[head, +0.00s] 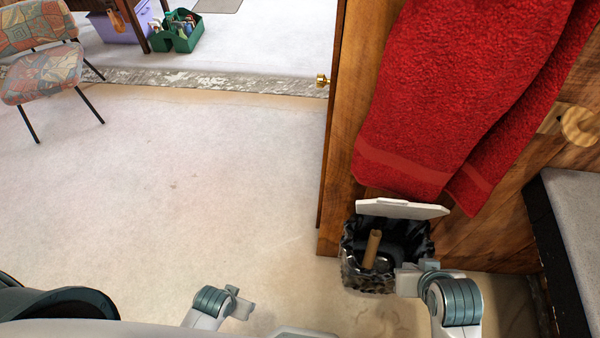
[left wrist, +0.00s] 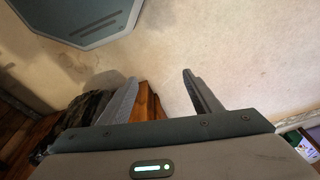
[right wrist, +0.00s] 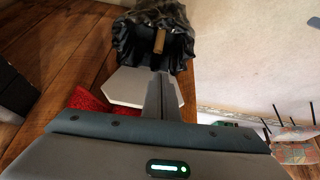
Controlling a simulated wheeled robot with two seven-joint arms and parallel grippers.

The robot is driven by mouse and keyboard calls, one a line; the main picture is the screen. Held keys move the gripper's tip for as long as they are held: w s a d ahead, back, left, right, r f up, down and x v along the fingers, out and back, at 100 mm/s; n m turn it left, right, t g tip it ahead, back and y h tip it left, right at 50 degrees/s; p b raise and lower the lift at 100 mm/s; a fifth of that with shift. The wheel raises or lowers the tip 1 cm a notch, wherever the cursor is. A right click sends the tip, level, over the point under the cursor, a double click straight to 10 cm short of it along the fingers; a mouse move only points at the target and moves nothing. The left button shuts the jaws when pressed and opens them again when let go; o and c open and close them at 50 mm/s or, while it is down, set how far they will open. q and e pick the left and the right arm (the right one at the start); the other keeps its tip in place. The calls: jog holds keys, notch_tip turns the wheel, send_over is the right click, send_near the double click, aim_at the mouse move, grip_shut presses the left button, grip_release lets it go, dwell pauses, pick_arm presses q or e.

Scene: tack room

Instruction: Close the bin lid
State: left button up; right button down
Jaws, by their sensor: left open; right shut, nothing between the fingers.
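The bin (head: 352,272) stands on the floor by the wooden door, with a crumpled black liner and a brown stick-like thing inside. Its white lid (head: 402,208) is raised at the back, below the red towel. My right gripper (head: 407,280) is at the bin's right front side, shut and empty. In the right wrist view my right gripper's fingers (right wrist: 160,92) overlap the lid (right wrist: 128,87), with the bin (right wrist: 150,20) beyond; contact cannot be told. My left gripper (head: 243,305) is left of the bin, apart from it. Its fingers are spread in the left wrist view (left wrist: 160,88).
A red towel (head: 455,90) hangs above the lid. A dark box-like piece with a grey top (head: 575,220) stands at the right. A patterned chair (head: 40,80), a green caddy (head: 175,40) and a purple box (head: 115,28) are far left.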

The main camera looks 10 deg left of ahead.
pick_arm(q)
jog(key=s+a+f, duration=0.1)
jog(key=s+f, duration=0.2)
jog(key=f, duration=0.4)
jog(key=s+f, duration=0.4)
jog(key=f, duration=0.3)
jog(key=s+a+f+g, duration=0.1)
jog(key=s+a+f, duration=0.1)
jog(key=s+f, duration=0.7)
jog(key=s, duration=0.4)
jog(key=shift+a+f+g, duration=0.25)
jog(key=shift+f+g, duration=0.05)
jog(key=shift+f, duration=0.1)
pick_arm(e)
jog(key=w+a+r+t, duration=0.1)
jog(key=w+r, duration=0.3)
jog(key=w, duration=0.4)
jog(key=w+a+r+m+t, duration=0.1)
jog(key=w+a+r+t, duration=0.1)
jog(key=w+r, duration=0.2)
jog(key=w, duration=0.3)
jog(key=shift+w+t, duration=0.35)
jog(key=shift+t, duration=0.05)
